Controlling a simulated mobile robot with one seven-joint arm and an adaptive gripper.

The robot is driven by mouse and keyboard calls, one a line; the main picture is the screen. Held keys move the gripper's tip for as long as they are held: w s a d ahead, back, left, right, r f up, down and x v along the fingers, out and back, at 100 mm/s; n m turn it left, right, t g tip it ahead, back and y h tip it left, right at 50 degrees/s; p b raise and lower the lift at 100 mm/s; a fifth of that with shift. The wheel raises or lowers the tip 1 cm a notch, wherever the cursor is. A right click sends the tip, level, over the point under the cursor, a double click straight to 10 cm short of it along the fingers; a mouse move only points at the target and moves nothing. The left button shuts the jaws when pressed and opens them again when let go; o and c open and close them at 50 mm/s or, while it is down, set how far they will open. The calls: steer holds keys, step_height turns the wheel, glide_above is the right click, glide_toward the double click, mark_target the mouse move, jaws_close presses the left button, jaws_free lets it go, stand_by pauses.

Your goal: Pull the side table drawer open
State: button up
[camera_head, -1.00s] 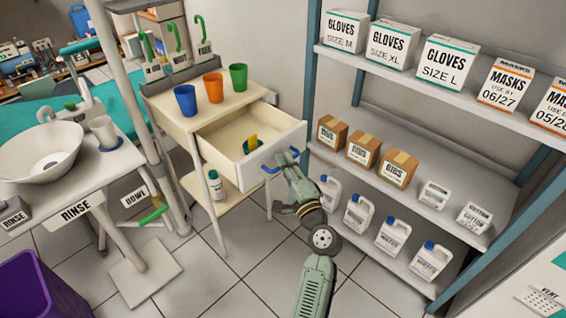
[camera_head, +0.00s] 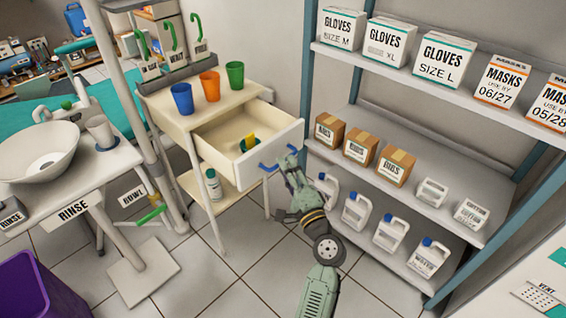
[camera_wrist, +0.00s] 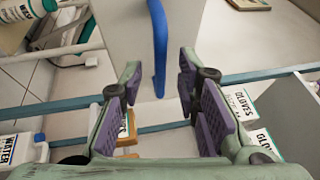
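The side table (camera_head: 160,104) is cream with a grey top edge. Its drawer (camera_head: 215,134) stands pulled well out, and its inside shows. The white drawer front (camera_head: 275,141) carries a blue handle (camera_head: 268,166). A small green and yellow item (camera_head: 250,141) lies in the drawer. My gripper (camera_head: 290,160) is at the handle, just outside the drawer front. In the wrist view, the fingers of my gripper (camera_wrist: 159,78) are spread apart with purple pads. The blue handle (camera_wrist: 159,45) appears between and beyond them, with gaps on both sides.
Blue (camera_head: 182,98), orange (camera_head: 210,86) and green (camera_head: 235,74) cups stand on the table top. A shelf unit (camera_head: 430,130) with boxes and jugs is close on the right of my arm. A rinse stand (camera_head: 75,190) is at left. Floor is clear in front.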

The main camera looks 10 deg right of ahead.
steer(key=v, duration=0.4)
steer(key=shift+s, duration=0.2)
stand_by(0.3)
